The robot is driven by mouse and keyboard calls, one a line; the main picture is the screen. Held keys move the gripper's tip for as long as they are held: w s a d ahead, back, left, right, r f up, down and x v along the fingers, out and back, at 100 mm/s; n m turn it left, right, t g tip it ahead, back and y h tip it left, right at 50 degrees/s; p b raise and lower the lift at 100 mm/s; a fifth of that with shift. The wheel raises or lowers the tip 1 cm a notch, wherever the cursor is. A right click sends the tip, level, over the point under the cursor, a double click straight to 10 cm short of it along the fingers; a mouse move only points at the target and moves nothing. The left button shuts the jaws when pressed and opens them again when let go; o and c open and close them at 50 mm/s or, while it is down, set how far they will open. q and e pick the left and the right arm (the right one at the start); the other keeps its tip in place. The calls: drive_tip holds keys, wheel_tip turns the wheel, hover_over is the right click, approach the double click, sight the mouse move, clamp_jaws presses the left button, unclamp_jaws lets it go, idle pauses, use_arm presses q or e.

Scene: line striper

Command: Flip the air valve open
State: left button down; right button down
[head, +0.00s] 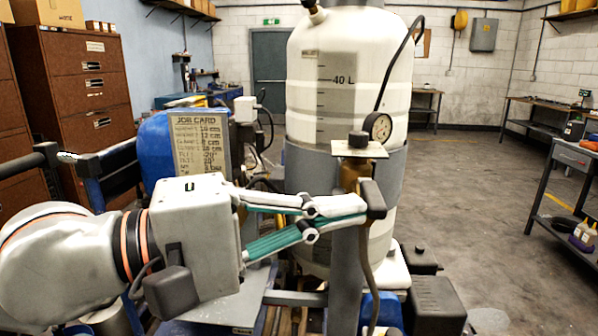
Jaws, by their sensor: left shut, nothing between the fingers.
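My left gripper (374,200) reaches in from the left, with its fingers together and nothing visible between them. Its tips lie in front of the grey post, just below a brass-coloured fitting (350,178) that may be the air valve. A pale flat plate (359,149) with a dark knob sits on top of this fitting. The fingers partly hide the fitting's lower part, and I cannot tell whether they touch it. No valve lever can be made out clearly. A round pressure gauge (378,126) is just right of the plate. My right gripper is not in view.
A large white tank (330,60) marked 40 L stands behind the fitting. A job card (199,143) stands behind my left gripper, before a blue rounded part (155,145). A dark hose hangs below the fingertips. Open floor (470,210) lies to the right, before a workbench (575,155).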

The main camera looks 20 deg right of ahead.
use_arm(q)
drive_tip(key=shift+s+d+f, duration=0.1)
drive_tip(key=shift+s+d, duration=0.05)
drive_tip(key=shift+s, duration=0.2)
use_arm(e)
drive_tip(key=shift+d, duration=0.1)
